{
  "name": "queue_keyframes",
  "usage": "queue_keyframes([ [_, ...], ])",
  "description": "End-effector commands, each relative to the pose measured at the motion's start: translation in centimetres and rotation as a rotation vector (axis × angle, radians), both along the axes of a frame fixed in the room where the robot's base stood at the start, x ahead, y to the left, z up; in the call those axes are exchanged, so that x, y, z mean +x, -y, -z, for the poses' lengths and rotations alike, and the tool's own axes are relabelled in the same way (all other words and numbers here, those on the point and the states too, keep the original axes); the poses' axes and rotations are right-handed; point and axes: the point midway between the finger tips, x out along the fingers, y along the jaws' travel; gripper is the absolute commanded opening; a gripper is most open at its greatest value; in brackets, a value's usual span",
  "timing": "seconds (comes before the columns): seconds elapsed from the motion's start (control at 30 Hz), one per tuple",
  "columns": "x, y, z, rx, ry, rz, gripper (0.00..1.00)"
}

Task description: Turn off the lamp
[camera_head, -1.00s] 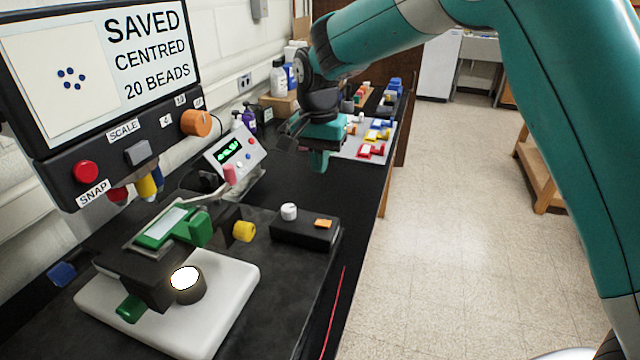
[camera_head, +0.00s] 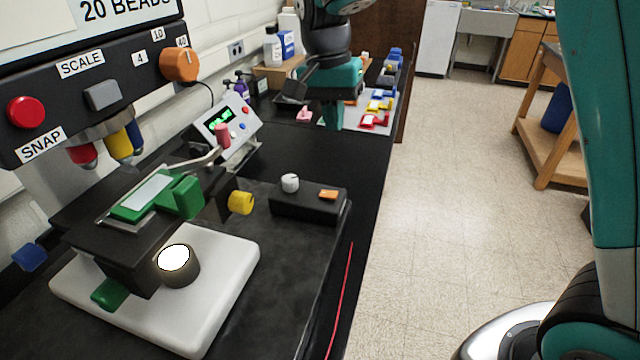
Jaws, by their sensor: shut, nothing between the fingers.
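The microscope lamp (camera_head: 174,258) glows white in its round dark housing on the white base (camera_head: 225,262). A black control box (camera_head: 290,207) lies on the dark bench just right of the microscope. On its top are a white knob (camera_head: 290,183) and an orange rocker switch (camera_head: 328,194). My gripper (camera_head: 333,125) points down, farther back over the bench, beyond and above the box and apart from it. Its teal fingers look closed together and empty.
The microscope's head with SNAP and SCALE controls (camera_head: 102,95) overhangs at left. A yellow knob (camera_head: 241,202) sticks out beside the box. A tilted meter (camera_head: 228,124) stands behind it. Bottles (camera_head: 272,45) and a tray with coloured parts stand farther back. Floor (camera_head: 460,180) is clear at right.

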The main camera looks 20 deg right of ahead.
Motion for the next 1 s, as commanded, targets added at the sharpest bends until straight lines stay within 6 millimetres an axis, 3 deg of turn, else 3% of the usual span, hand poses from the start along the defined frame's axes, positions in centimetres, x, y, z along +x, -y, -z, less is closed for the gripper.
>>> queue_keyframes([
  [0.17,0.0,-1.8,-0.1,0.001,0.001,-0.029,0.00],
  [0.37,-0.1,-2.0,0.9,0.000,-0.002,-0.035,0.00],
  [0.8,-0.8,-0.9,9.5,-0.001,-0.005,-0.030,0.00],
  [1.0,-1.0,-0.6,12.4,0.001,-0.003,-0.030,0.00],
])
